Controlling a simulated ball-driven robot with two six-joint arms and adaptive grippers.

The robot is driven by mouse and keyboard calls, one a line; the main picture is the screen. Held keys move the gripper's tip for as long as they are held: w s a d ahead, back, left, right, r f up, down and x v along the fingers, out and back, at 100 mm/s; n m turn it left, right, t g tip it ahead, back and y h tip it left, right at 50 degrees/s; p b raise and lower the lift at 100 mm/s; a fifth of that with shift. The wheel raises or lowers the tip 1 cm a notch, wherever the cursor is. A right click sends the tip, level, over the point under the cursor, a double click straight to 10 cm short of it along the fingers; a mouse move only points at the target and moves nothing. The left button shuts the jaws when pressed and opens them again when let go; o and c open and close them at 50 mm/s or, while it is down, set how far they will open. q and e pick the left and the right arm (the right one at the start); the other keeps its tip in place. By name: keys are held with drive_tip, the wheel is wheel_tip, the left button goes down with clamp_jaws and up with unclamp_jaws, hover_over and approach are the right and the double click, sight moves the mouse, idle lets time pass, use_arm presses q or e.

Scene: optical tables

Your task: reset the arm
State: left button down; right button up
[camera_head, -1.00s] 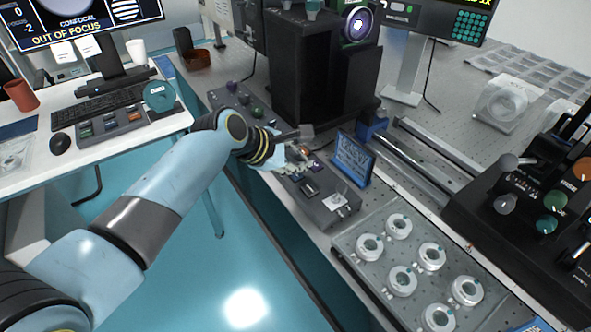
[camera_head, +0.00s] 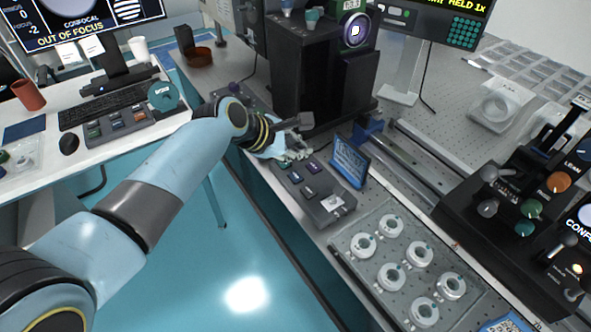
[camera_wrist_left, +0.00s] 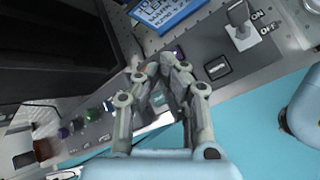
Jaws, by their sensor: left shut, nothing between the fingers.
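My left arm reaches in from the left in the head view. Its gripper (camera_head: 292,153) is above the near edge of the optical table, by the grey control panel (camera_head: 318,203). In the left wrist view the gripper (camera_wrist_left: 165,72) has its fingertips close together, with nothing held between them. The panel (camera_wrist_left: 222,50) lies below and beyond the fingers, with a black rocker switch (camera_wrist_left: 217,68) and an ON/OFF toggle (camera_wrist_left: 241,30). I cannot tell whether the fingertips touch the panel. My right gripper is out of view.
A blue sign (camera_head: 349,161) stands behind the panel. A clear tray (camera_head: 366,275) with several white ring parts lies to the right. A black microscope tower (camera_head: 303,75) stands behind the gripper. A black control console (camera_head: 528,195) is at right. Blue floor is open in front.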

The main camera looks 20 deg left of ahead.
use_arm(q)
drive_tip(key=shift+f, duration=0.1)
idle(0.6)
drive_tip(key=s+a+r+m+g+y, duration=0.15)
drive_tip(key=s+a+r+m, duration=0.25)
drive_tip(key=s+m, duration=0.5)
drive_tip(key=s+a+r+m+g+y, duration=0.1)
drive_tip(key=s+a+r+m+y, duration=0.25)
drive_tip(key=s, duration=0.85)
drive_tip(key=s+a+r+m+g+y, duration=0.1)
drive_tip(key=s+a+r+m+g, duration=0.2)
drive_tip(key=s+m, duration=0.7)
drive_tip(key=s+a+f+b, duration=0.1)
drive_tip(key=f+b, duration=0.2)
drive_tip(key=f, duration=0.9)
drive_tip(key=s+a+f+n+b, duration=0.1)
drive_tip(key=f+b, duration=0.2)
drive_tip(key=f, duration=0.9)
drive_tip(key=s+a+f+b, duration=0.15)
drive_tip(key=f+b, duration=0.25)
drive_tip(key=f, duration=0.9)
drive_tip(key=s+a+f+g+b, duration=0.1)
drive_tip(key=s+f+b, duration=0.5)
drive_tip(key=s+f, duration=1.2)
wheel_tip(320, 180, down, 4)
drive_tip(key=shift+f+b, duration=0.1)
drive_tip(key=shift+b, duration=0.3)
